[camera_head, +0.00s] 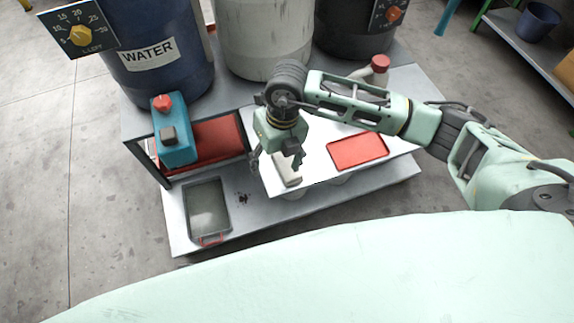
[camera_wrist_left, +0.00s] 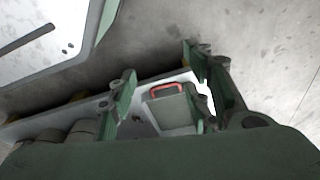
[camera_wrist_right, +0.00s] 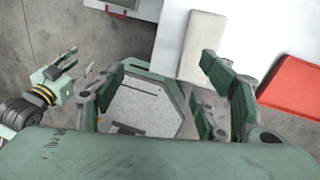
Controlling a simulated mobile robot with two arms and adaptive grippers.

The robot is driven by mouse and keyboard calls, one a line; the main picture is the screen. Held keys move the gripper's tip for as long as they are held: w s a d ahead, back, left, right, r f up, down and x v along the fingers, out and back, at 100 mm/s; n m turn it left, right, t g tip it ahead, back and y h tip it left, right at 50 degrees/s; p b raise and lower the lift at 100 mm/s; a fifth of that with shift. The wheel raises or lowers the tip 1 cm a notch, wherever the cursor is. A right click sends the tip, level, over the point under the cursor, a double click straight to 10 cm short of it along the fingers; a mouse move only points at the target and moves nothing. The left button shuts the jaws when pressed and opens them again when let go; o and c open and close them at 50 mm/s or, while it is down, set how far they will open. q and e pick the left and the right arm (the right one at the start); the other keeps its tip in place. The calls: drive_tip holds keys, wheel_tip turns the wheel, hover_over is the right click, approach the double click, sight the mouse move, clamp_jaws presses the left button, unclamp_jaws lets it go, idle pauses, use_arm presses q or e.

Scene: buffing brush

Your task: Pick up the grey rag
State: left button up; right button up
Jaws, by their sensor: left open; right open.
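A flat, pale grey rectangular piece, which looks like the folded grey rag (camera_head: 288,176), lies on the white tabletop beside a red tray. It also shows in the right wrist view (camera_wrist_right: 201,46), beyond the fingertips. My right gripper (camera_head: 276,163) is open and empty, pointing down above the rag and partly covering it in the head view. I cannot tell whether it touches the rag. My left gripper (camera_wrist_left: 158,65) is open and empty. It is outside the head view, but a gripper that appears to be it shows at the left of the right wrist view (camera_wrist_right: 77,76).
The red tray (camera_head: 358,151) lies right of the rag. A blue canister (camera_head: 174,136) stands at the left. A grey bin with a red handle (camera_head: 208,208) sits on the lower shelf. Large drums, one marked WATER (camera_head: 150,55), stand behind. Floor is clear at left.

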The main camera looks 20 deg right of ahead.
sight(288, 166)
drive_tip(key=shift+h, duration=0.9)
drive_tip(key=d, duration=0.2)
drive_tip(key=w+d, duration=0.1)
drive_tip(key=d, duration=0.1)
drive_tip(key=shift+w+f, duration=0.15)
drive_tip(key=shift+f, duration=0.05)
wheel_tip(288, 166, down, 6)
drive_tip(key=shift+w+d+f+b, duration=0.1)
drive_tip(key=shift+d+f+b, duration=0.1)
drive_tip(key=shift+b, duration=0.35)
use_arm(q)
drive_tip(key=r, duration=0.1)
drive_tip(key=w+r, duration=0.1)
drive_tip(key=r, duration=0.1)
drive_tip(key=shift+w+d+r, duration=0.1)
drive_tip(key=shift+w+r, duration=0.2)
drive_tip(key=shift+r, duration=0.1)
use_arm(e)
drive_tip(key=shift+a+f, duration=0.1)
drive_tip(key=shift+f, duration=0.4)
drive_tip(key=c, duration=1.2)
